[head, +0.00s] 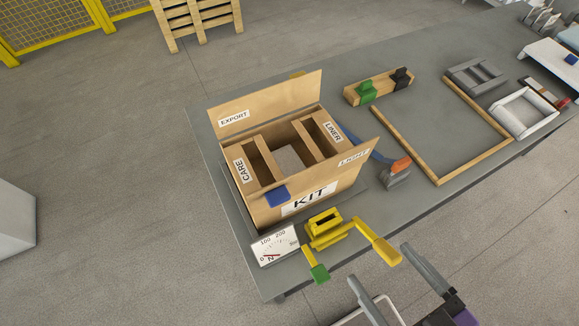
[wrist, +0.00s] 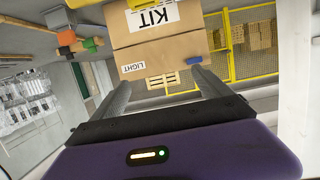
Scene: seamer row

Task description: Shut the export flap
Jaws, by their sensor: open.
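The export flap (head: 265,103) is the cardboard flap on the far side of the kit box (head: 265,211); it stands up, tilted, with its EXPORT label facing the head camera. The flap labelled LIGHT (head: 345,162) is raised on the near side, and it also shows in the wrist view (wrist: 165,56). The flaps labelled CARE (head: 246,172) and LINER (head: 327,138) lie at the box's two ends. The box top is open between them. My gripper (head: 393,282) is open and empty, apart from the box, in front of the table's near edge.
An orange-topped grey tool (head: 397,174) lies right of the box. A wooden frame (head: 425,155) and a wooden block with green and black pieces (head: 378,87) lie farther right.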

